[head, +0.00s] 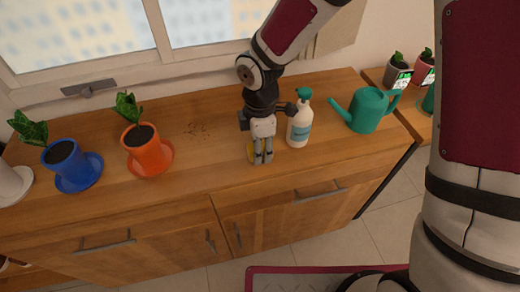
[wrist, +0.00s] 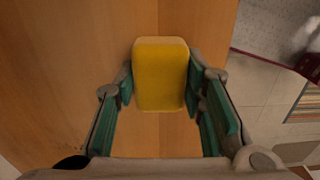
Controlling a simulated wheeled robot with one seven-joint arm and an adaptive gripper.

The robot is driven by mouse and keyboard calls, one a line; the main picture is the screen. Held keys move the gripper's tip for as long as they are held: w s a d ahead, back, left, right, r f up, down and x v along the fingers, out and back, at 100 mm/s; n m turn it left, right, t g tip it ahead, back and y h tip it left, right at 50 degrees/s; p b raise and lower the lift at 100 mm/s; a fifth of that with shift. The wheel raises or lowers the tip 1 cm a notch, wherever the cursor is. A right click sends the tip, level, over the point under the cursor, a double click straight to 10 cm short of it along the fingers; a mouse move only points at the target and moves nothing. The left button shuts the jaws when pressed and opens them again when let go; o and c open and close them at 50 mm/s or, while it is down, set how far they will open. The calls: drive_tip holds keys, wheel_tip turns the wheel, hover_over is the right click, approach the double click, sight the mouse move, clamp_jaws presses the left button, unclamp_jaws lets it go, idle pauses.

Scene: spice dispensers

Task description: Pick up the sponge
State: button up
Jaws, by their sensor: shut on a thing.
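The sponge (wrist: 161,74) is a yellow block with rounded corners. In the wrist view it sits between the two fingers of my gripper (wrist: 161,88), which are shut on its left and right sides. In the head view my gripper (head: 261,160) points down near the front edge of the wooden counter, left of the spray bottle. Only a thin yellow strip of the sponge (head: 251,152) shows there, mostly hidden by the fingers. I cannot tell whether the sponge touches the counter.
A white spray bottle (head: 299,128) with a green top stands close on the right of my gripper. A green watering can (head: 368,110) is further right. An orange pot (head: 146,152) and a blue pot (head: 68,162) stand left. Dark crumbs (head: 197,129) lie on the wooden counter (head: 205,165).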

drive_tip(key=shift+r, duration=0.1)
drive_tip(key=shift+r, duration=0.45)
drive_tip(key=r, duration=0.1)
drive_tip(key=s+r, duration=0.1)
drive_tip(key=shift+r+p, duration=0.35)
drive_tip(key=s+a+r, duration=0.1)
drive_tip(key=s, duration=1.4)
drive_tip(key=shift+a, duration=0.4)
drive_tip(key=shift+o, duration=0.3)
drive_tip(key=shift+w+r, duration=0.1)
